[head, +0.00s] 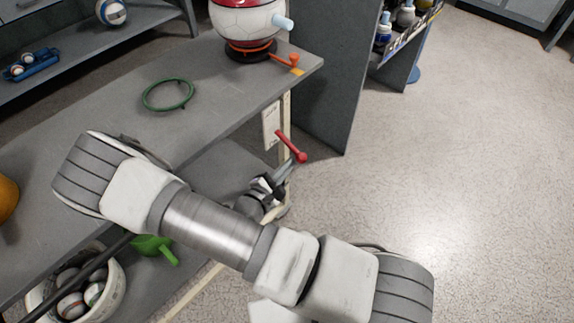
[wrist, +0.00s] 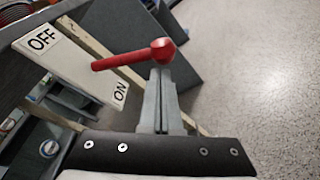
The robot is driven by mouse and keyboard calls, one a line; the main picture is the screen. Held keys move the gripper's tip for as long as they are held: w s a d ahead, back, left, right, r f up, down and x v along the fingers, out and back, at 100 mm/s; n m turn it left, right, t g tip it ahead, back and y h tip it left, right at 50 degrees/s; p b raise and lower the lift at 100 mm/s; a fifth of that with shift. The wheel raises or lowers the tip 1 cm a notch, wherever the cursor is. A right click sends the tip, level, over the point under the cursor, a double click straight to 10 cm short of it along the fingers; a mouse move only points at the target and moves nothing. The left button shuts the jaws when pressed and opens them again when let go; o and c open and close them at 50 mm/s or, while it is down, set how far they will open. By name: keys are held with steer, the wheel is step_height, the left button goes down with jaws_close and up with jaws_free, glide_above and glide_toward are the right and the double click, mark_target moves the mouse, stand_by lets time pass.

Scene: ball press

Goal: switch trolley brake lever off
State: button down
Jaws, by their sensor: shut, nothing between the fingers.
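The red brake lever (head: 290,145) with a round knob sticks out from the end of the trolley (head: 215,110). In the wrist view the lever (wrist: 130,58) runs from the label plate (wrist: 75,55) to its knob. The plate reads OFF at upper left and ON at lower right; the lever's base lies between the two words, and I cannot tell which setting it is in. My gripper (head: 286,167) is shut and empty. In the wrist view my fingertips (wrist: 160,75) are just below the knob, touching or nearly so.
A green ring (head: 168,94) and a red-and-white round device (head: 248,22) are on the trolley's top. A basket of balls (head: 75,290) and a green object (head: 155,247) are below. A grey cabinet panel (head: 320,80) stands behind the lever. The floor to the right is clear.

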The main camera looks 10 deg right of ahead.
steer(key=shift+s+d+r+n, duration=0.1)
steer(key=shift+r+n, duration=0.15)
steer(key=shift+n, duration=0.05)
steer(key=shift+s+r+p, duration=0.1)
steer(key=shift+r+p, duration=0.1)
steer(key=shift+p, duration=0.4)
steer(key=r+p, duration=0.1)
steer(key=n+p, duration=0.1)
steer(key=r+n+g+p, duration=0.1)
steer(key=p, duration=0.1)
steer(key=shift+s+d+r, duration=0.35)
steer(key=shift+s+d, duration=0.05)
step_height(320, 180, up, 5)
steer(key=n+g+p, duration=0.1)
steer(key=n+p, duration=0.2)
steer(key=p, duration=0.3)
glide_above(299, 155)
steer(key=s+a, duration=0.2)
steer(key=shift+a+r+h, duration=0.15)
steer(key=shift+a+h, duration=0.05)
steer(key=shift+h, duration=0.2)
